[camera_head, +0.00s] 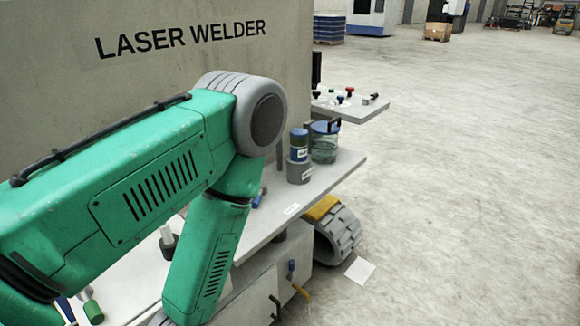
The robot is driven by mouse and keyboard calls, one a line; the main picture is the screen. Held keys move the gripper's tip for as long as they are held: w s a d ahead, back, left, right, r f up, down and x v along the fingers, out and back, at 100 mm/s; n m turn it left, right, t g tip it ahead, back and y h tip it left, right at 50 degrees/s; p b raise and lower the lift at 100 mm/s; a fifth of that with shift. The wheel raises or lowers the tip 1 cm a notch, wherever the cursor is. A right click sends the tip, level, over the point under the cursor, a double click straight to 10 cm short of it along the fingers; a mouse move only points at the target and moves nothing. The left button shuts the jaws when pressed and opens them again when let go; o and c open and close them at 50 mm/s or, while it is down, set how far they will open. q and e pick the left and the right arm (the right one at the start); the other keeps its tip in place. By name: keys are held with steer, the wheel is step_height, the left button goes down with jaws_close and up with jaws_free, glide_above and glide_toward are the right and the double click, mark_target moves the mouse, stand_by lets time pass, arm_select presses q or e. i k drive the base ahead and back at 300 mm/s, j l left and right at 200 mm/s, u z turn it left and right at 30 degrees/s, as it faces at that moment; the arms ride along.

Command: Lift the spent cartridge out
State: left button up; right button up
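A cylinder with a blue-and-green body and a white label (299,146) stands upright in a grey round holder (299,173) on the bench shelf. A pale cylinder (167,235) stands in a dark holder farther left, partly beside my arm. The labels are too small to read, so I cannot tell which cylinder is the spent cartridge. My green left arm comes in from the left, bends at a grey joint and runs down out of the bottom edge. Its gripper is out of the picture. My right arm and gripper do not show.
A lidded glass jar (324,142) stands close beside the grey holder. A small shelf (348,107) with colored knobs juts out behind. The laser welder panel (200,70) rises at the back left. A green-ended tool (93,312) lies at lower left.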

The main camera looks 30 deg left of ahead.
mark_target(298, 137)
steer(key=k+u, duration=0.1)
steer(key=u, duration=0.3)
steer(key=k+u, duration=0.1)
steer(key=u, duration=0.3)
steer(key=k+j+u, duration=0.1)
steer(key=u, duration=0.3)
steer(key=i+l+u, duration=0.2)
steer(key=u, duration=0.3)
steer(key=i+l+u, duration=0.1)
steer(key=l+u, duration=0.4)
steer(key=i+l+u, duration=0.1)
steer(key=l+u, duration=0.2)
steer(key=u, duration=0.2)
